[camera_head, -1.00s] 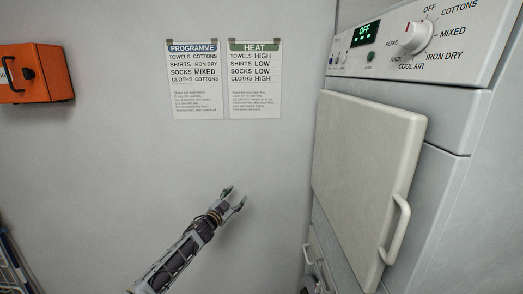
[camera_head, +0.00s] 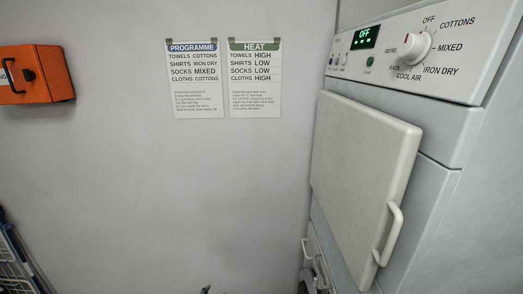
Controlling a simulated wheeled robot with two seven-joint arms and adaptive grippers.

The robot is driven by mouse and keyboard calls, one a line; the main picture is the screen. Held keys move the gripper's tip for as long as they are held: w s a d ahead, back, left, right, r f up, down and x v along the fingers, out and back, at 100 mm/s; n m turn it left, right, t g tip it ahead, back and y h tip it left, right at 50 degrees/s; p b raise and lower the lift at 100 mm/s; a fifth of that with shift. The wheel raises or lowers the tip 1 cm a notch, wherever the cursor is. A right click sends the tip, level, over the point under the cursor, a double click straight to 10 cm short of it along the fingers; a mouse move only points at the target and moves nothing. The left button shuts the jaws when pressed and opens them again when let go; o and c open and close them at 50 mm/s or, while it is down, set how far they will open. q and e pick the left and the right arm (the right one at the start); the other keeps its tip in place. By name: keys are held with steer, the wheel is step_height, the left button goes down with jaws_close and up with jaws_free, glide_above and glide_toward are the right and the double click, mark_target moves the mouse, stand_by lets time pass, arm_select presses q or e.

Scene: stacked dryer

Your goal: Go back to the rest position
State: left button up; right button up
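Only a small dark tip of my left gripper (camera_head: 205,289) shows at the bottom edge of the head view, in front of the wall. The rest of it is out of frame, so its opening cannot be told. It is apart from the dryer. My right gripper is not in view. The dryer (camera_head: 430,190) stands at the right. Its cream door (camera_head: 362,180) with a handle (camera_head: 390,235) lies against or close to the front. The display (camera_head: 365,36) reads OFF.
An orange box (camera_head: 38,73) hangs on the wall at the left. Two notices, programme (camera_head: 196,80) and heat (camera_head: 255,80), are on the wall. A blue and white wire rack (camera_head: 14,262) stands at lower left. The space before the wall is clear.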

arm_select(q)
steer(key=s+a+f+n+g+y+p, duration=0.15)
steer(key=s+f, duration=0.55)
steer(key=s, duration=0.7)
steer(key=s+a+f+g+p, duration=0.1)
steer(key=s+a+f+g, duration=0.15)
steer(key=s+f, duration=0.8)
steer(key=s+a+f+n+g+y+p, duration=0.1)
steer(key=s+f+g, duration=0.25)
steer(key=s, duration=1.35)
steer(key=s+f+g, duration=0.2)
steer(key=s, duration=1.5)
steer(key=shift+a+n+g+p, duration=0.15)
steer(key=shift+n+g+p, duration=0.15)
steer(key=shift+n+g, duration=0.05)
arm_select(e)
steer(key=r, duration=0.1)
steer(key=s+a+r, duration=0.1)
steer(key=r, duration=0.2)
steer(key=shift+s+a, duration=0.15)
arm_select(q)
steer(key=shift+f, duration=0.2)
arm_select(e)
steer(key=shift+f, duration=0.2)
